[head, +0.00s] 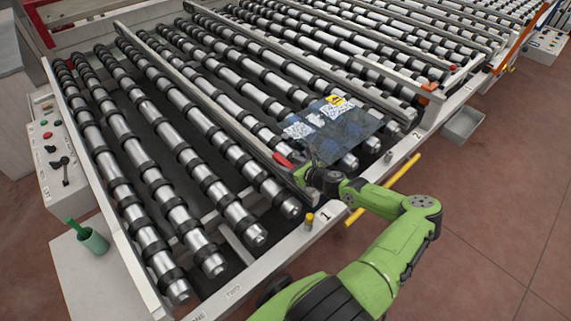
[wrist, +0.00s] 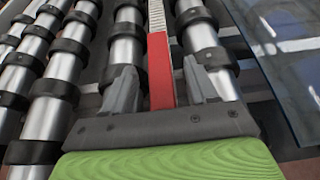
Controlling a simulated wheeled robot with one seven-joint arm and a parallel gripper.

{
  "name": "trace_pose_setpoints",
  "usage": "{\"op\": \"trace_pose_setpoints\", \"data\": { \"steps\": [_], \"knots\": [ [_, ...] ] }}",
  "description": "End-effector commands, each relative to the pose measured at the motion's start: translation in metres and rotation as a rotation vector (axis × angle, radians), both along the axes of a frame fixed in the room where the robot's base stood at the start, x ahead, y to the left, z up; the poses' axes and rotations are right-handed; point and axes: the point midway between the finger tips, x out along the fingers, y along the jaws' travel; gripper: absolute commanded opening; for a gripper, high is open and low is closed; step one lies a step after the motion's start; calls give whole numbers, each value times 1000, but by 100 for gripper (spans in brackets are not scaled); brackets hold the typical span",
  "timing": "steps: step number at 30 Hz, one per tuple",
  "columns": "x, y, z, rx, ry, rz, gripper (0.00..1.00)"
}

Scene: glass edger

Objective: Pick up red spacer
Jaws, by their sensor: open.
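The red spacer (head: 283,160) lies along the front end of a light rail between the rollers in the head view. In the wrist view the red spacer (wrist: 160,72) is a long upright-looking red block at the end of the pale rail. My gripper (wrist: 163,82) is open, with one grey finger on each side of the spacer. A gap shows between each finger and the spacer. In the head view my gripper (head: 306,179) is at the spacer's near end, and its fingers are hard to make out there. The spacer's lower end is hidden behind the gripper body.
A dark glass sheet (head: 345,135) lies on the rollers just right of the spacer; it also shows in the wrist view (wrist: 285,50). Rollers (head: 185,165) flank the rail. A yellow bar (head: 402,171) runs along the front edge. A green cup (head: 92,239) stands at the left.

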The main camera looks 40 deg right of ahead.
Motion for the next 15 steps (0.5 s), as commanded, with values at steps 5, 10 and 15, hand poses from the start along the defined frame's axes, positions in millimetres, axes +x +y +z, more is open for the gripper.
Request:
{"op": "trace_pose_setpoints", "data": {
  "steps": [5, 10, 15],
  "knots": [
    [0, 0, 0, 0, 0, 0, 38],
    [-1, 0, 0, 0, 0, 0, 12],
    [-1, 0, 0, 0, 0, 0, 2]
  ]
}}
